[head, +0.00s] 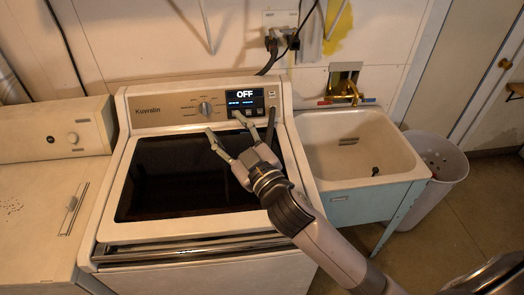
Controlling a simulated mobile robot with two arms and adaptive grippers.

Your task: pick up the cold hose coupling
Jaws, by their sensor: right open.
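My right gripper (231,128) is open and empty, its two fingers spread over the back of the washer's dark lid, just in front of the control panel. I cannot pick out the cold hose coupling with certainty. A small dark object (375,171) lies in the sink basin, too small to identify. A brass faucet (347,92) is on the wall above the sink, with a red mark to its left and a blue mark to its right. My right gripper is well left of the sink. My left gripper is out of view.
The washer (190,229) has a dark lid and a panel reading OFF. A second white appliance (40,210) stands at left. The sink (350,195) is right of the washer, with a white perforated basket (450,165) beside it. Dark cords hang from a wall outlet (280,20).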

